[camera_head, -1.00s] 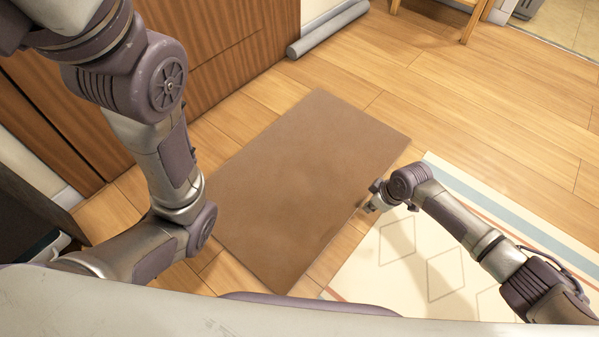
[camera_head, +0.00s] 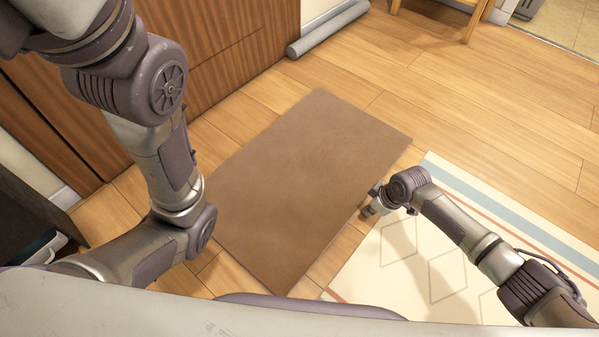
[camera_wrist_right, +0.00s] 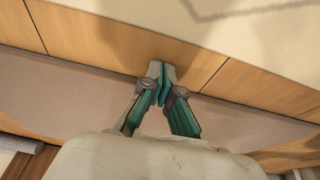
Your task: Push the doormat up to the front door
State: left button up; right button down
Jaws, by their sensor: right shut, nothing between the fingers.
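The brown doormat (camera_head: 300,180) lies flat on the wood floor in the head view, with a strip of bare floor between it and the reddish-brown wooden front door (camera_head: 235,45). My left arm hides the mat's left corner and part of the door. My right gripper (camera_head: 367,210) is low beside the mat's right long edge, on the side away from the door. In the right wrist view the gripper (camera_wrist_right: 161,75) is shut and empty, its fingertips over bare floor by the mat (camera_wrist_right: 55,88). Whether they touch the mat or floor is unclear. My left gripper is out of view.
A cream patterned rug (camera_head: 440,265) lies right of the mat, under my right arm. A grey roll (camera_head: 328,28) lies along the wall beyond the door. Wooden furniture legs (camera_head: 470,22) stand at the top. Open floor stretches past the mat's far end.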

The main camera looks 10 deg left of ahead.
aim_at(308, 171)
jog(key=shift+p, duration=0.45)
dwell(0.6)
dwell(0.4)
